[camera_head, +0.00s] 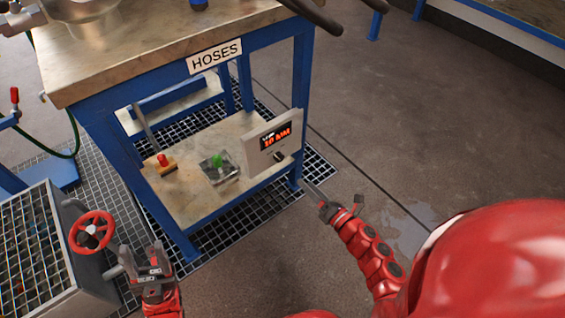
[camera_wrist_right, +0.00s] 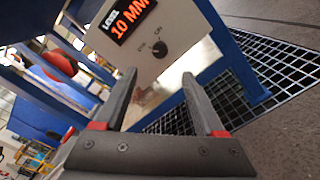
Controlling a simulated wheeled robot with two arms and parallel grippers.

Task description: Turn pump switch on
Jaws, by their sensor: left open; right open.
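A pale control panel (camera_head: 264,143) stands at the right edge of the lower shelf of the blue table, with a lit red display reading 10 MM. The black rotary pump switch (camera_head: 279,156) sits below the display; in the right wrist view the knob (camera_wrist_right: 159,49) shows small, unclear labels above it. My right gripper (camera_head: 327,196) is open and empty, to the lower right of the panel and apart from it. In the right wrist view its fingers (camera_wrist_right: 160,78) point toward the panel, with the knob just beyond their tips. My left gripper (camera_head: 141,254) is open and empty at the lower left.
The shelf (camera_head: 205,187) also holds a red button (camera_head: 163,159) and a green button (camera_head: 217,160). The tabletop (camera_head: 150,45) overhangs them. A red handwheel (camera_head: 92,231) is beside my left gripper. The floor to the right is clear.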

